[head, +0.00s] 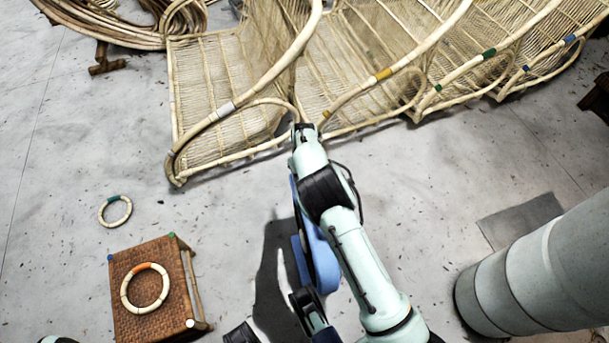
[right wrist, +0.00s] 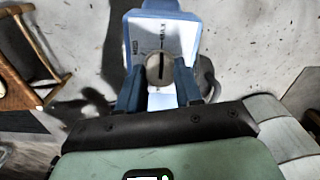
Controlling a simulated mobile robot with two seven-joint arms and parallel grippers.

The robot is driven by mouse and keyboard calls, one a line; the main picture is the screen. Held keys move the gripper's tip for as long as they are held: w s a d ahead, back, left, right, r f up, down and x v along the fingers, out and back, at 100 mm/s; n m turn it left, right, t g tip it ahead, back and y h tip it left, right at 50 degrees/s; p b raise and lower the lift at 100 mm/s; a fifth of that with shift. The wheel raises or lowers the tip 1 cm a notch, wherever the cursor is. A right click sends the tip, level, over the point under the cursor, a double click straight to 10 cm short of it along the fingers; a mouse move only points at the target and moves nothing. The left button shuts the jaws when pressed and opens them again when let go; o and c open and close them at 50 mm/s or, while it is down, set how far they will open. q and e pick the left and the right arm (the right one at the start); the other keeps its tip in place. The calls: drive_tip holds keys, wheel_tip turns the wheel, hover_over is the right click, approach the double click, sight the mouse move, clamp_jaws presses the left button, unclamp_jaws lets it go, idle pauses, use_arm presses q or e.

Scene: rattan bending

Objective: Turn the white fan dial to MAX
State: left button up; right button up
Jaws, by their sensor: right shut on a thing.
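In the right wrist view, a round grey-beige dial (right wrist: 158,70) with a dark slot sits on a white panel (right wrist: 178,38) in a blue housing (right wrist: 158,14). The slot points nearly straight up and down in that view. Small dark print lies above the dial, one mark to its left and one near its top. My right gripper (right wrist: 158,88) is shut on the dial, with one blue finger on each side. In the head view, blue parts (head: 323,262) show beside and partly behind my right arm; the dial is hidden there.
Rattan seats (head: 215,75) stand along the back. A woven stool (head: 128,265) with a ring (head: 146,269) on it is at lower left, and another ring (head: 115,199) lies on the floor. A large grey cylinder (head: 530,265) stands at right.

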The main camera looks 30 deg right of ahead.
drive_tip(key=o, duration=1)
drive_tip(key=shift+o, duration=0.2)
use_arm(q)
drive_tip(key=w+r+t+p, duration=0.2)
drive_tip(key=w+r+p, duration=0.1)
drive_tip(key=w+r, duration=0.2)
drive_tip(key=shift+w+d+r+t+p, duration=0.15)
drive_tip(key=shift+w+d+t+p, duration=0.25)
drive_tip(key=shift+w, duration=0.75)
use_arm(e)
wheel_tip(320, 180, up, 14)
drive_tip(key=shift+f, duration=0.25)
